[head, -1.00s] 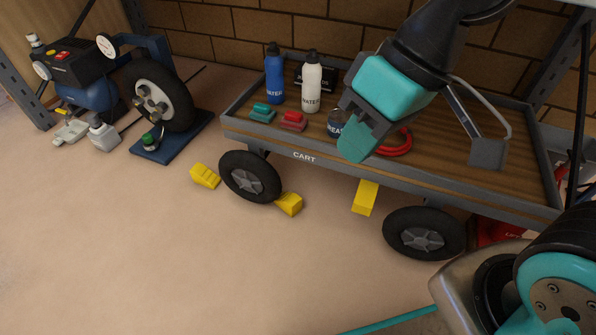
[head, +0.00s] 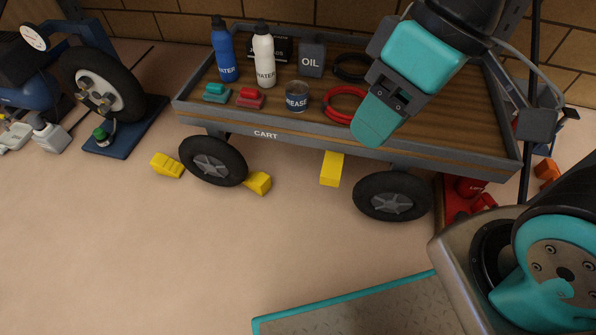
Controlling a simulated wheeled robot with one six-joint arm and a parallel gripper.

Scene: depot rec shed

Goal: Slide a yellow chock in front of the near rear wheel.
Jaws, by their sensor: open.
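The cart (head: 300,139) stands with two black wheels on its near side, a left wheel (head: 213,160) and a right wheel (head: 391,196). One yellow chock (head: 167,165) lies on the floor just left of the left wheel. A second yellow chock (head: 257,183) lies against or close to that wheel's right side. A third yellow block, apparently a chock (head: 332,168), shows below the cart edge, left of the right wheel and apart from it. My gripper (head: 376,124) is open, above the cart's front edge, pointing down, with no chock visible in it.
On the cart are a blue bottle (head: 223,50), a white bottle (head: 264,55), an oil can (head: 312,57), a grease tin (head: 297,96) and a red coil (head: 345,106). A red jack-like object (head: 464,194) stands right of the cart. The floor in front is clear.

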